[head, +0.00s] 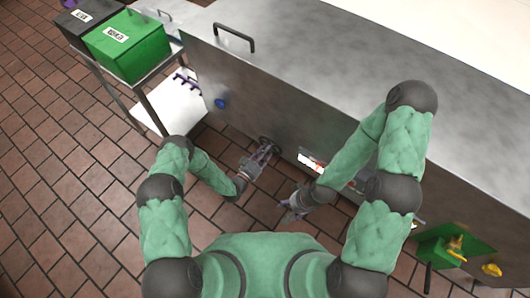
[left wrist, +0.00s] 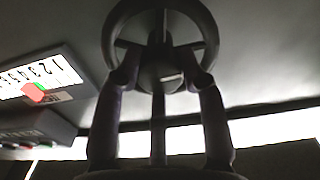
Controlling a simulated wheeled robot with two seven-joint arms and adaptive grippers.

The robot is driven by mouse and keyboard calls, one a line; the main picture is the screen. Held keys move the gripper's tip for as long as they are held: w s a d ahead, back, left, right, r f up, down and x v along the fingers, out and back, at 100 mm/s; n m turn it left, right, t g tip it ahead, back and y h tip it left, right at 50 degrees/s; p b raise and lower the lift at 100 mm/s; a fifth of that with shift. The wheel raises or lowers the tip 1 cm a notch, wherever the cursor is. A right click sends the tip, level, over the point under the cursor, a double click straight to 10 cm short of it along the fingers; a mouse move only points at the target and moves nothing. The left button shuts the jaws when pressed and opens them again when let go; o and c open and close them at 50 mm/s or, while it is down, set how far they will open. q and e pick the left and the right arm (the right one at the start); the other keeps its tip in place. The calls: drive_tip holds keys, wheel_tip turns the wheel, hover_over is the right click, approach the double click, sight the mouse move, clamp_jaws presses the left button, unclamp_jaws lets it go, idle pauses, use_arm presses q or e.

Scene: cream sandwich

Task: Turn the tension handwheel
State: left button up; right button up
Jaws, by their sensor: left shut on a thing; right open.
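The dark handwheel (head: 268,139) sits on the front of the steel machine, partly hidden by my left gripper (head: 264,152). In the left wrist view, the handwheel (left wrist: 207,32) is a dark ring with spokes and a round hub. The fingers of my left gripper (left wrist: 162,78) are closed on the hub from both sides. A white number scale (left wrist: 58,68) with a red pointer (left wrist: 34,92) is to the left of the handwheel. My right gripper (head: 288,212) is open and empty, apart from the machine, low and to the right of my left gripper.
The steel machine (head: 330,75) fills the upper right, with a handle (head: 235,33) on top and a blue knob (head: 220,103) on its front. A green bin (head: 128,50) stands on a rack at left. A green box (head: 440,250) is at lower right. Tiled floor (head: 70,190) is clear at left.

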use_arm(q)
drive_tip(key=shift+w+n+b, duration=0.1)
drive_tip(key=shift+n+b, duration=1.6)
drive_tip(key=shift+n, duration=2.2)
drive_tip(key=shift+a, duration=0.1)
drive_tip(key=o, duration=1.1)
drive_tip(key=shift+o, duration=0.2)
drive_tip(key=v, duration=1.2)
